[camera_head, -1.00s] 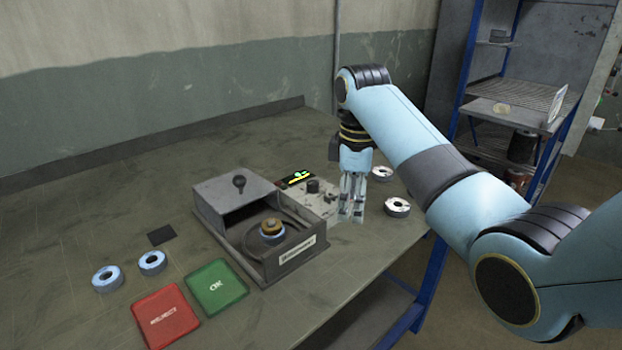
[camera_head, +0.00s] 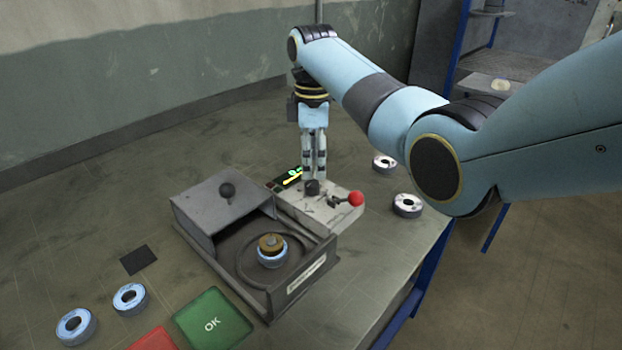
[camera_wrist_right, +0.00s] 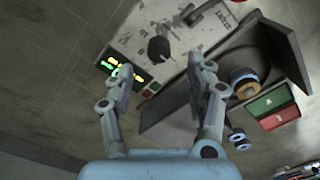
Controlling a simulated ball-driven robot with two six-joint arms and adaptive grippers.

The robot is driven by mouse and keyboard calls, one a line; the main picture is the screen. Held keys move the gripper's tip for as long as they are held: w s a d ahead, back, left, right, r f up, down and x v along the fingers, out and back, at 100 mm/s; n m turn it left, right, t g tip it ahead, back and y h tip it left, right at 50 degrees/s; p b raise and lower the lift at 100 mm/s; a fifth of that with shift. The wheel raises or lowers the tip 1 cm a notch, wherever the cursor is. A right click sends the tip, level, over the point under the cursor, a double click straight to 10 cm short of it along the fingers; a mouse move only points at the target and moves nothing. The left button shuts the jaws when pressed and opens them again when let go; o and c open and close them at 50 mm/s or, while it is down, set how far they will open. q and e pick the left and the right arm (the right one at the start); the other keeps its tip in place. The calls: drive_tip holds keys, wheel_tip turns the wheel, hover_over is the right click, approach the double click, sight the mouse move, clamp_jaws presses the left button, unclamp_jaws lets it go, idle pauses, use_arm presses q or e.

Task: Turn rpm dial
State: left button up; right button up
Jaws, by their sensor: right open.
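The rpm dial (camera_head: 312,187) is a small black knob on a grey control box beside the disc machine. In the right wrist view the dial (camera_wrist_right: 158,49) lies ahead of the fingertips, roughly between their lines. My right gripper (camera_head: 314,172) points down just above the dial, and its fingers are apart and empty in the wrist view (camera_wrist_right: 160,75). I cannot tell from the head view whether they touch the knob. The lit display (camera_head: 287,178) shows green and yellow marks next to the dial. My left gripper is not in view.
The machine (camera_head: 222,215) with an open lid box holds a disc on its spindle (camera_head: 271,247). A red-knobbed lever (camera_head: 355,198) stands right of the dial. Discs (camera_head: 407,205) lie at the right and left. A green OK pad (camera_head: 212,318) lies in front.

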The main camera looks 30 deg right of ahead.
sight(312, 183)
wheel_tip(312, 183, down, 4)
drive_tip(key=shift+r, duration=0.15)
drive_tip(key=shift+w+f, duration=0.1)
drive_tip(key=shift+f, duration=1)
drive_tip(key=c, duration=0.4)
clamp_jaws()
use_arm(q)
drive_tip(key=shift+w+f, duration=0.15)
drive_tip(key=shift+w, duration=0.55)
